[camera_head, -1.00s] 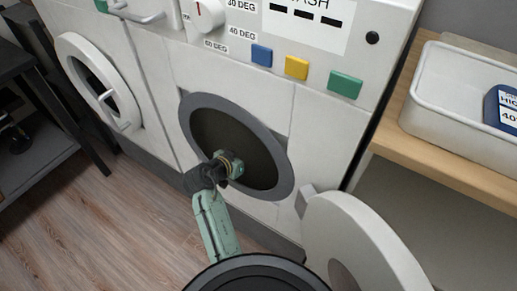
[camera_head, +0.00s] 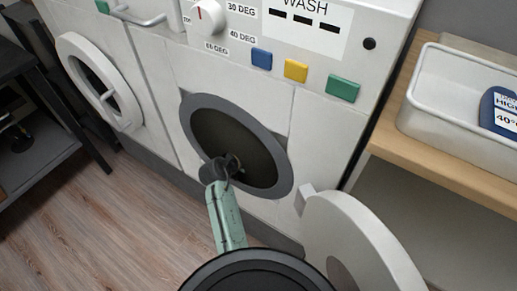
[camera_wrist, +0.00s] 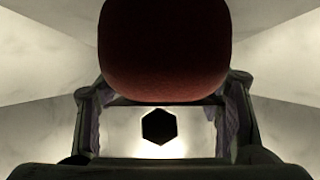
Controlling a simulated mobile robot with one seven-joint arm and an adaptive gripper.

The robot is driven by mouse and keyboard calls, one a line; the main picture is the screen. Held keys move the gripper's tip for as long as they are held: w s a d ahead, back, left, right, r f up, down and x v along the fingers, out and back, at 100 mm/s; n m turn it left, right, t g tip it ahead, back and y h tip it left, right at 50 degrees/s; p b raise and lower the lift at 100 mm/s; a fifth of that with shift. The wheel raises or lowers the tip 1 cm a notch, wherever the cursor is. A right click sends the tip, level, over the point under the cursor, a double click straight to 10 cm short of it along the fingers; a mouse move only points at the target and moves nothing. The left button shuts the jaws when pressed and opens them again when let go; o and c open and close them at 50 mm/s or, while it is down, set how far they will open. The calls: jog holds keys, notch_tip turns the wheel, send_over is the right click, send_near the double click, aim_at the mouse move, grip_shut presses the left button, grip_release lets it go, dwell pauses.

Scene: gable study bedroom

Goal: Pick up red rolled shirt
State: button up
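The red rolled shirt (camera_wrist: 163,50) fills the top middle of the wrist view as a dark red rounded shape. It does not show in the head view. My gripper (camera_head: 236,164) reaches into the round opening of the washing machine (camera_head: 315,120) in the head view, with its end in the dark of the drum. In the wrist view my gripper's two fingers stand wide apart, left and right of the shirt's lower edge. The gripper looks open; I cannot tell whether either finger touches the shirt.
The round machine door (camera_head: 350,235) stands open at the lower right. A white tray (camera_head: 412,110) holding a blue labelled item (camera_head: 497,110) stands on a wooden shelf (camera_head: 400,155). A second white door (camera_head: 80,60) is at the left.

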jog(key=c, duration=0.9)
jog(key=shift+r, duration=0.1)
